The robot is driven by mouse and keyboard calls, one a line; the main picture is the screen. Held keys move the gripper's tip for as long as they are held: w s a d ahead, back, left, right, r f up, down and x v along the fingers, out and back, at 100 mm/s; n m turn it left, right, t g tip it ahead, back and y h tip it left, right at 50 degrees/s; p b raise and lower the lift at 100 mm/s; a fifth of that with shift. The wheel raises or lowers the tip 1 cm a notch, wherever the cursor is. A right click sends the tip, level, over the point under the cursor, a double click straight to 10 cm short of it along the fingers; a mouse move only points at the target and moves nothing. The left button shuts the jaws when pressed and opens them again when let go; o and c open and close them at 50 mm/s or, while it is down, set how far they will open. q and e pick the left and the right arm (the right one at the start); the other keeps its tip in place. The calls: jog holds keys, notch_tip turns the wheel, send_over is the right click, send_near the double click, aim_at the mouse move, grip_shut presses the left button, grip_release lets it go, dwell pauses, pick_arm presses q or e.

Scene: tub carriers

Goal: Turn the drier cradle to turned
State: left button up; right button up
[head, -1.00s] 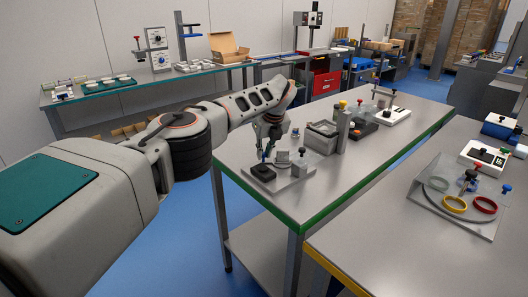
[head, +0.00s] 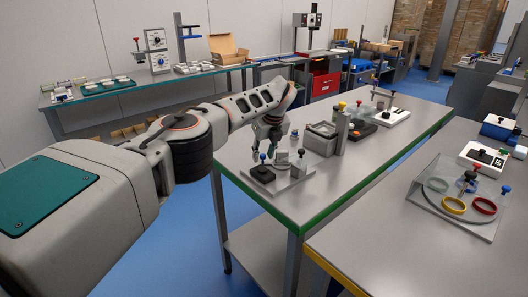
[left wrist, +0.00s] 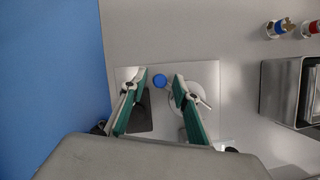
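A small fixture on a light grey plate (head: 290,184) stands at the near left corner of the green-edged table. It carries a black block (head: 263,174), a blue knob (head: 262,156) and a pale grey rounded piece (head: 282,157), which I take to be the drier cradle, though I cannot be sure. In the left wrist view the blue knob (left wrist: 159,80) appears between the fingertips, and a round pale piece (left wrist: 207,101) lies partly behind the right finger. My left gripper (head: 267,142) is open and empty above the fixture; it also shows in the left wrist view (left wrist: 159,76). My right gripper is not in view.
Farther back is a white device (head: 392,117). A clear stand with coloured rings (head: 455,206) sits on the right table. The green-edged table's front right is bare.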

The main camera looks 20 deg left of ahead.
pick_arm(q)
jog(key=shift+r, duration=0.1)
jog(key=v, duration=1.2)
jog(key=shift+a, duration=0.1)
